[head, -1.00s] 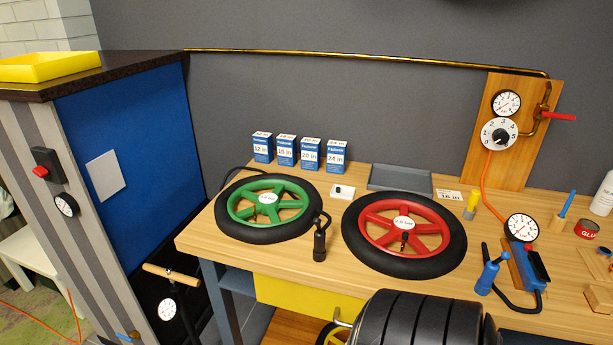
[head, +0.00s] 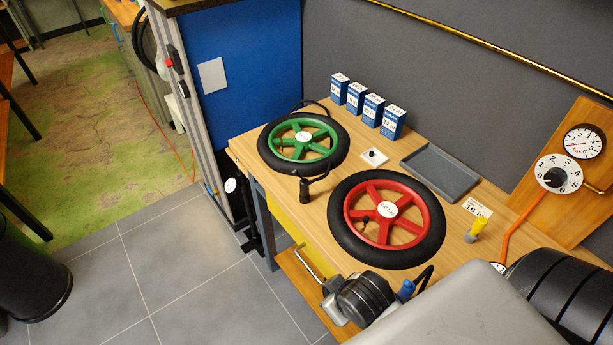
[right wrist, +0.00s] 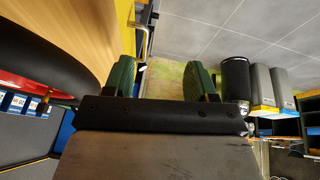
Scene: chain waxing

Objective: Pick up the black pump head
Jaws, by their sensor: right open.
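The black pump head (head: 305,190) stands upright on the wooden bench, just in front of the green wheel (head: 303,143) near the bench's front edge. Its hose runs up beside the wheel's tyre. A blue pump head (head: 407,290) shows lower right in the head view, partly hidden behind my arm. My right gripper (right wrist: 160,82) is open and empty in the right wrist view, with its two green fingers wide apart. The black pump head is not visible between them. My left gripper is in no view.
The red wheel (head: 390,218) lies right of the black pump head. Several blue boxes (head: 372,110), a grey tray (head: 440,171) and a yellow-topped item (head: 476,230) stand on the bench. A drawer handle (head: 308,262) sticks out below the front edge. Tiled floor (head: 180,270) is clear.

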